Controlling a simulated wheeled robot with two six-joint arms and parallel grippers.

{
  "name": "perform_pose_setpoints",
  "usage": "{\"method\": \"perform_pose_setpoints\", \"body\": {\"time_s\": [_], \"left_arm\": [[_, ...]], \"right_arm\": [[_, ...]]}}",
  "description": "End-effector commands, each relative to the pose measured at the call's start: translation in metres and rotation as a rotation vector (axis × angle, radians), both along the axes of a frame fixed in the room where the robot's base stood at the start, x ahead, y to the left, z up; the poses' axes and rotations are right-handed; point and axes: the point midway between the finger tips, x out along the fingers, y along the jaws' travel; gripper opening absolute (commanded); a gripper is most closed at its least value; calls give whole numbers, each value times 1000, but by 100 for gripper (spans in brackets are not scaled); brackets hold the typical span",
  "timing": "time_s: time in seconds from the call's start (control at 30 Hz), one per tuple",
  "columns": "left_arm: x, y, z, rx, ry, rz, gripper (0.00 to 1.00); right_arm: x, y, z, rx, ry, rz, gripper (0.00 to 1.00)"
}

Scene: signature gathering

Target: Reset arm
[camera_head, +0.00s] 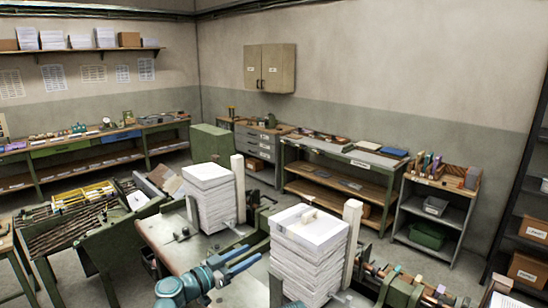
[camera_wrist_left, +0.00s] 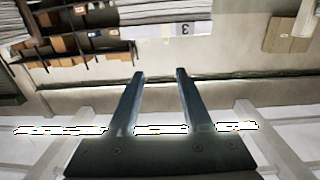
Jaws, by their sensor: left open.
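My left gripper (camera_head: 254,252) comes in from the bottom left of the head view, blue, with its two fingers pointing right and slightly up. The fingers are apart with nothing between them. In the left wrist view the two dark fingers (camera_wrist_left: 160,74) also stand apart and empty. In the head view the fingers appear just left of the near paper stack (camera_head: 308,260); whether they touch it I cannot tell. My right gripper does not show.
A second paper stack (camera_head: 210,200) stands farther back on the worktable (camera_head: 160,238). Benches line the walls, with a small shelf unit (camera_head: 435,212) at right. Some floor shows between them.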

Motion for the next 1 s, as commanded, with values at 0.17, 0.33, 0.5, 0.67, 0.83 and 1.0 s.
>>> {"method": "perform_pose_setpoints", "body": {"time_s": [0.17, 0.33, 0.5, 0.67, 0.83, 1.0], "left_arm": [[-9, -17, -19, 25, 61, -48, 50], [-23, -37, -45, 66, 152, -106, 50], [-46, -63, -87, 139, 300, -179, 50], [-80, -86, -143, 258, 512, -235, 50], [-136, -92, -227, 488, 854, -201, 50], [-181, -65, -285, 736, 1142, 18, 50]], "right_arm": [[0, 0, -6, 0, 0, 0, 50], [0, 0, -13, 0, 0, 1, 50], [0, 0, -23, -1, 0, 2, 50], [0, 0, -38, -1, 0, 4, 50], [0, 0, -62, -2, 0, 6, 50], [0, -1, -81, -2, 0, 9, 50]]}}
